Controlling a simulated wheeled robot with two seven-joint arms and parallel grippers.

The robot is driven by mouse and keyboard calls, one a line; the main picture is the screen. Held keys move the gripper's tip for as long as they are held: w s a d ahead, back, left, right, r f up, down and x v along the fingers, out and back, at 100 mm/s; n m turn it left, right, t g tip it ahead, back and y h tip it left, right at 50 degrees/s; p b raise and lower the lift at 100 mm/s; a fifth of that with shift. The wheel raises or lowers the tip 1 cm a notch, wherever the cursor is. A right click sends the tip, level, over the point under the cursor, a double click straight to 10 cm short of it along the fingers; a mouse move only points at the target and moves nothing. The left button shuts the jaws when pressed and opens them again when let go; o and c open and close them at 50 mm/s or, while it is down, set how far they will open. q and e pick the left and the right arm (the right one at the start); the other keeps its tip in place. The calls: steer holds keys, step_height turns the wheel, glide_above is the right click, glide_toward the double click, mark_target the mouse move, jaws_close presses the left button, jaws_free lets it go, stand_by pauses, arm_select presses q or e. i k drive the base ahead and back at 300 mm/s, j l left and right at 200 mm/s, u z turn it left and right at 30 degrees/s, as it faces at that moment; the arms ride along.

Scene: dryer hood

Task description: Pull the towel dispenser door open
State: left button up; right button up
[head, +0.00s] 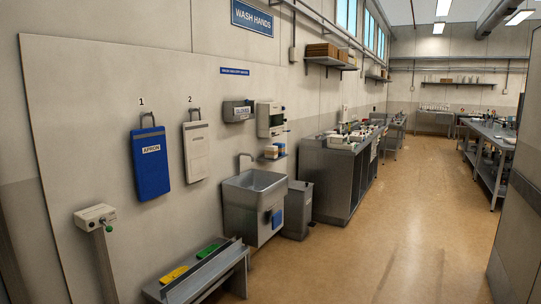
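A pale box-shaped dispenser (271,118) with a darker front panel hangs on the left wall, above and to the right of the sink. It looks like the towel dispenser, but no label on it is readable. Its door looks shut, though it is too small to be sure. Neither of my grippers is in the head view.
A grey glove box (238,110) hangs left of the dispenser. A small shelf (272,156) with items, a metal sink (254,197) and a grey bin (298,210) are below. A low bench (200,276) stands in front at the left. The floor (400,225) to the right is clear.

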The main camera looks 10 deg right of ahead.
mark_target(276, 109)
steer(key=i+l+z, duration=0.35)
steer(key=i, duration=0.15)
steer(key=i+l+z, duration=0.35)
steer(key=i, duration=0.15)
steer(key=i+z, duration=0.35)
steer(key=i, duration=2.05)
